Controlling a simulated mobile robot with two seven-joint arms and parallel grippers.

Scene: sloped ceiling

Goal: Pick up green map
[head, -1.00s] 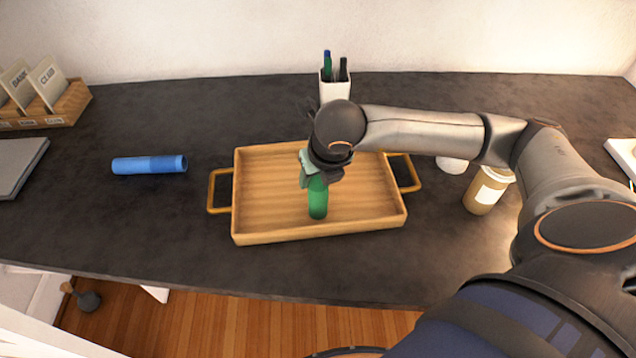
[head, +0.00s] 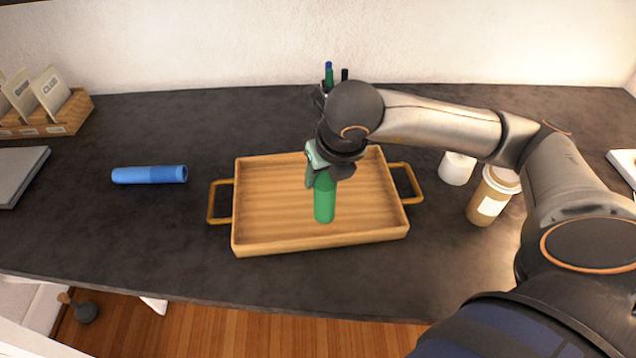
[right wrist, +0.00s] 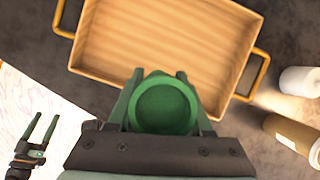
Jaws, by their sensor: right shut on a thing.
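The green map is a rolled green tube (head: 325,203). My right gripper (head: 323,172) is shut on its upper part and holds it upright over the wooden tray (head: 265,200). In the right wrist view the round end of the green map (right wrist: 163,104) sits between the two fingers of the right gripper (right wrist: 160,100). The tray below it looks empty. A gripper at the lower left of the right wrist view is my left gripper (right wrist: 36,135), with its two fingers apart and nothing between them.
A blue roll (head: 150,175) lies left of the tray. A white cup (head: 457,168) and a lidded brown cup (head: 490,197) stand to the right. A card holder (head: 50,118) and a grey laptop-like slab (head: 18,172) are at the left. Pens (head: 328,76) stand behind my right arm.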

